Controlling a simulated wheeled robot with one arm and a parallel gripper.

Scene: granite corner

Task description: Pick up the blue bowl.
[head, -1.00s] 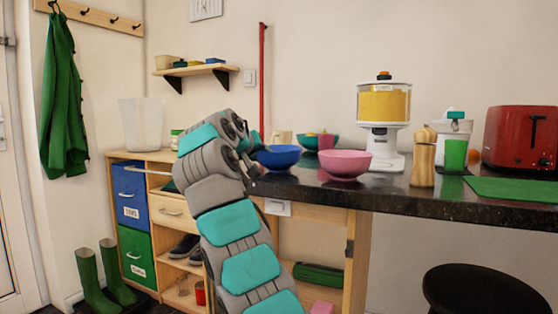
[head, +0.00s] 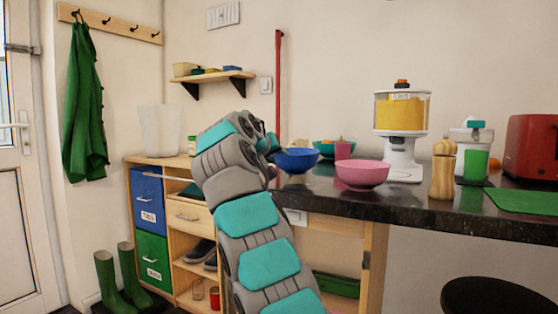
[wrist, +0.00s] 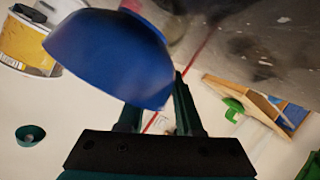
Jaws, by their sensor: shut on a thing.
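The blue bowl (head: 296,160) is in my gripper at the left end of the dark counter in the head view. It fills the upper left middle of the wrist view (wrist: 110,55), where its outer side faces the camera. My gripper (wrist: 160,110) is shut on the bowl's side. In the head view my wrist and arm hide most of the gripper. The bowl appears slightly above the counter top, but the gap beneath it is hard to make out.
A pink bowl (head: 361,174) stands just right of the blue bowl. A teal bowl (head: 325,149) with things in it stands behind. A dispenser with yellow contents (head: 401,125), a pepper mill (head: 442,170) and a red toaster (head: 533,145) are further right.

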